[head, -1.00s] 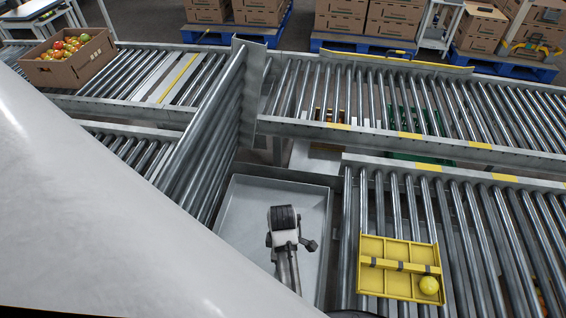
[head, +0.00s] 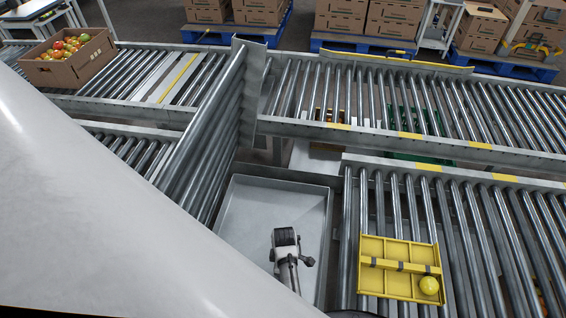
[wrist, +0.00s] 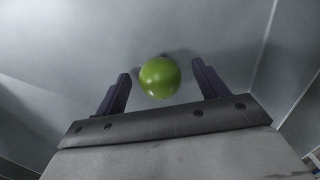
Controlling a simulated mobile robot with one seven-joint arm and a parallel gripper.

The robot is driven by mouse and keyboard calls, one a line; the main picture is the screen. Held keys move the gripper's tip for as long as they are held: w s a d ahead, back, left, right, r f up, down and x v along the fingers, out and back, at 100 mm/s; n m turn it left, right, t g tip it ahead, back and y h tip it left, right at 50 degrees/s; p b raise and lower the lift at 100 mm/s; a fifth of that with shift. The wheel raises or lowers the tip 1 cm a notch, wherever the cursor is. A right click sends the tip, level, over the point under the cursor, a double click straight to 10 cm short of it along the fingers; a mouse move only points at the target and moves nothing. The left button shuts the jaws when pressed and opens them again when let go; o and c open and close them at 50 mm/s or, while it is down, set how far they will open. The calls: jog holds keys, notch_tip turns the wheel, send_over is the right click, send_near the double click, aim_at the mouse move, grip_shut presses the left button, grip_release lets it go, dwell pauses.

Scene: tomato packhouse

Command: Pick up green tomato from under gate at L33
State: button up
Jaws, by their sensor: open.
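A round green tomato (wrist: 160,77) rests on a grey metal surface in the wrist view. It lies between the two dark fingers of my gripper (wrist: 162,70), which is open with a gap on both sides of it. In the head view my wrist (head: 287,245) is over a shallow grey metal pan (head: 285,196); the fingers and the tomato are hidden there. A tilted-up section of rollers (head: 205,140), seemingly the gate, stands along the pan's left side. No L33 label can be read.
The pan's raised walls stand close around my arm. A cardboard box (head: 72,72) of tomatoes stands at far left. Roller conveyors (head: 470,110) run behind.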

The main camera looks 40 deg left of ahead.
jog(key=c, duration=0.8)
jog(key=shift+r, duration=0.1)
